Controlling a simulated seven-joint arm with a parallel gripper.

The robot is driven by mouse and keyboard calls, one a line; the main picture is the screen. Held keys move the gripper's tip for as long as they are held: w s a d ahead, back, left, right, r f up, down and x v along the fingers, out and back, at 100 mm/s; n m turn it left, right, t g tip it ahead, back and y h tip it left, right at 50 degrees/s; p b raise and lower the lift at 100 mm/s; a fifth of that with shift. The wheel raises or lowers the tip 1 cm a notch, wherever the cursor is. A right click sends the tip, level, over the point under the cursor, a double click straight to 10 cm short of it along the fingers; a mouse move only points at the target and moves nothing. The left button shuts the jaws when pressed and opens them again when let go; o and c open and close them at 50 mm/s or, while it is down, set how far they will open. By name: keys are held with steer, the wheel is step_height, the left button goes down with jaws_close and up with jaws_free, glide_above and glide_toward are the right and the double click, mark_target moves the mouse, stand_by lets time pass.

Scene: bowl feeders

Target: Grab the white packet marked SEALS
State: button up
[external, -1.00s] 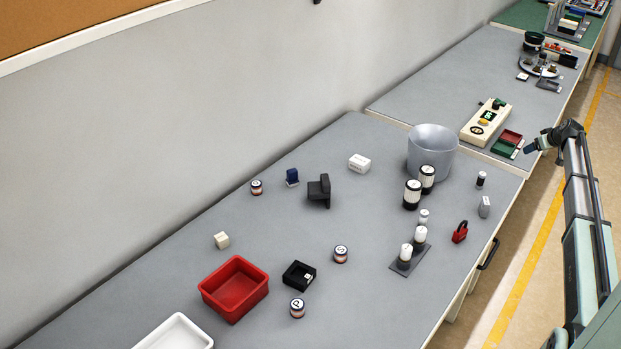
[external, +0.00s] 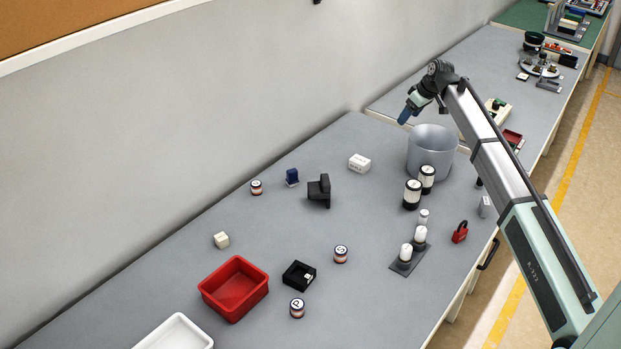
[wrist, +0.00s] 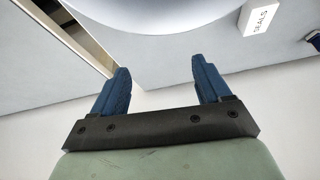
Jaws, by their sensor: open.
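The white packet (external: 359,163) lies on the grey table to the left of the grey bucket in the external view. In the wrist view the packet (wrist: 260,18) is at the upper right, with SEALS printed on its face. My gripper (wrist: 160,80) has two blue fingers spread apart with nothing between them. In the external view my gripper (external: 404,118) is in the air near the bucket, above and to the right of the packet, and not touching it.
The grey bucket (external: 431,152) stands close to the packet. Dark-banded white jars (external: 412,194) are in front of it. A black holder (external: 319,191) and a small blue item (external: 292,177) are to the packet's left. The table between packet and wall is clear.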

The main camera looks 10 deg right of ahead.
steer(key=s+a+r+n+g+h, duration=0.1)
steer(key=s+a, duration=0.3)
steer(key=a, duration=0.4)
steer(key=s+a+g+h, duration=0.15)
steer(key=s+a, duration=0.25)
steer(key=a, duration=0.4)
glide_toward(360, 160)
steer(key=f, duration=0.3)
steer(key=w+f, duration=0.1)
steer(key=f, duration=0.1)
steer(key=shift+d, duration=0.1)
steer(key=shift+a+f, duration=0.25)
steer(key=shift+f, duration=1.05)
steer(key=shift+a+f, duration=0.2)
steer(key=shift+f, duration=1.05)
steer(key=shift+c, duration=0.4)
steer(key=c, duration=1)
